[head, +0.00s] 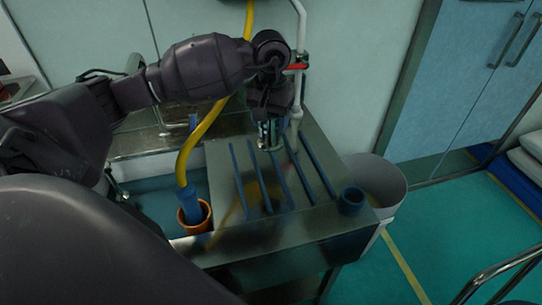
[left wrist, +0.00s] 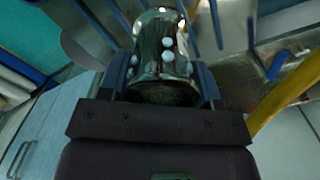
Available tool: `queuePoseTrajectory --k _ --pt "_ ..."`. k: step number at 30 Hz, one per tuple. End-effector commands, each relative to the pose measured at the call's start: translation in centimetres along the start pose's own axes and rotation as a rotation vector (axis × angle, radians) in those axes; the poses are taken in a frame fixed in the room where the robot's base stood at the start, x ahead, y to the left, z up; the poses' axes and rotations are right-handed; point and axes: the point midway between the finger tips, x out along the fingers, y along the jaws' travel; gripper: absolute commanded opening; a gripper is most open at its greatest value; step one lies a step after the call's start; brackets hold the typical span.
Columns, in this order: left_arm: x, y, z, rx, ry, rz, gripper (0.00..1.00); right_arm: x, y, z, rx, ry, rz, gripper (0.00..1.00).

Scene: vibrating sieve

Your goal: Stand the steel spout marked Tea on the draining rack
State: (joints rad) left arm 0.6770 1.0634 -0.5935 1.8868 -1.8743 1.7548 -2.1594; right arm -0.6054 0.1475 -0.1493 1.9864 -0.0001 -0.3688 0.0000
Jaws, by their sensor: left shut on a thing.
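The steel spout (head: 268,138) is a shiny metal piece at the far end of the draining rack. My left gripper (head: 268,122) points down from above and is shut on it. In the left wrist view the spout (left wrist: 160,45) sits between the two fingers (left wrist: 162,72), with several pale round spots on its surface. No Tea marking can be read. The draining rack (head: 247,178) has several blue bars on a steel top. The spout's lower end is close to the bars' far ends; I cannot tell whether it touches. My right gripper is not in view.
A blue cup-like holder (head: 352,201) is at the rack's right front corner. A yellow hose (head: 205,122) runs down into an orange container (head: 193,222) left of the rack. A white pipe (head: 299,95) rises behind. A white bin (head: 385,180) stands right. The rack's front is clear.

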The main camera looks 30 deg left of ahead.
Motion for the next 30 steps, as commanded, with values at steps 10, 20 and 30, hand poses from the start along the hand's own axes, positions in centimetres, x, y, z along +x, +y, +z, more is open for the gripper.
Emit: queuePoseTrajectory --k 10,20,30 --pt "6.7 0.0 0.1 0.0 -0.001 0.0 0.25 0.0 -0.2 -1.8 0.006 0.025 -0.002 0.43" --pt "8.9 0.0 0.0 0.0 0.0 0.001 0.25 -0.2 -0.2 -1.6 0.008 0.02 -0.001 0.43" --pt "12.2 0.0 0.0 0.001 0.002 0.0 0.25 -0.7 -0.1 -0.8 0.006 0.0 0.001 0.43"
